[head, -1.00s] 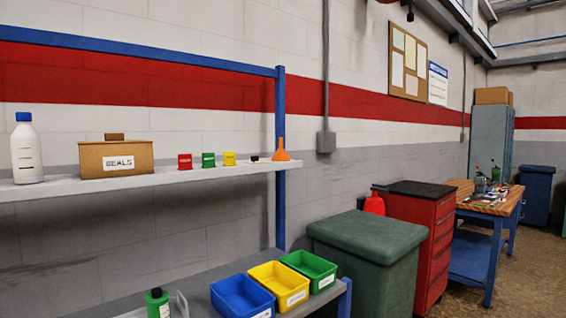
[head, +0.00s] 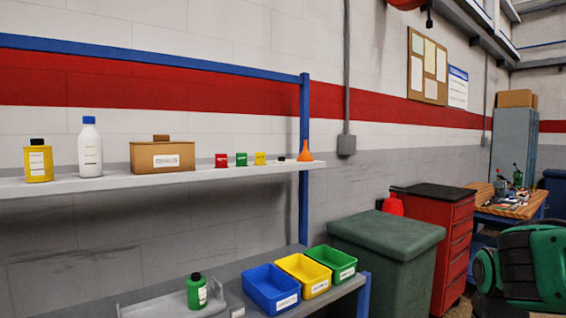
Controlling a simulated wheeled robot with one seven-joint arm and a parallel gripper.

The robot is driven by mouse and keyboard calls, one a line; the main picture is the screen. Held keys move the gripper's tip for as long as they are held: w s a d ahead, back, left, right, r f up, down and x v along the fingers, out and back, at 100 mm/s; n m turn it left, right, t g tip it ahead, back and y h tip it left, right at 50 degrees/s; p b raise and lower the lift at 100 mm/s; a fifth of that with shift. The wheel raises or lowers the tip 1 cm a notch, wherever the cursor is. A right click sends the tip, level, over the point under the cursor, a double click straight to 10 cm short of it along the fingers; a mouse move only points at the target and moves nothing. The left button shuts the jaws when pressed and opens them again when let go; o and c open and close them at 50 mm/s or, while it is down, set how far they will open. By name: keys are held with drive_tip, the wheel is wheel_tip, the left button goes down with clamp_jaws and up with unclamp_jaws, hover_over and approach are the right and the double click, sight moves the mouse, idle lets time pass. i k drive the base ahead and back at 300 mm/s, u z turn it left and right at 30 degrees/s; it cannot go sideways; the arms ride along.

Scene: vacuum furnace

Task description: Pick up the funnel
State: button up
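The orange funnel (head: 305,152) stands on the right end of the upper white shelf (head: 106,183), beside the blue upright post. Its wide end is down and its narrow spout points up. A small dark-topped item (head: 281,158) is just left of it. My gripper is not in view, so whether it is open or shut does not show.
The upper shelf also holds a yellow bottle (head: 38,161), a white bottle (head: 90,148), a seals box (head: 162,156) and small coloured boxes. Below are blue (head: 270,289), yellow and green bins. A green-grey lidded bin (head: 386,250) stands right of the rack.

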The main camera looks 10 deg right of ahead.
sight(305, 157)
drive_tip(key=u, duration=0.05)
drive_tip(key=i, duration=1)
drive_tip(key=z, duration=0.05)
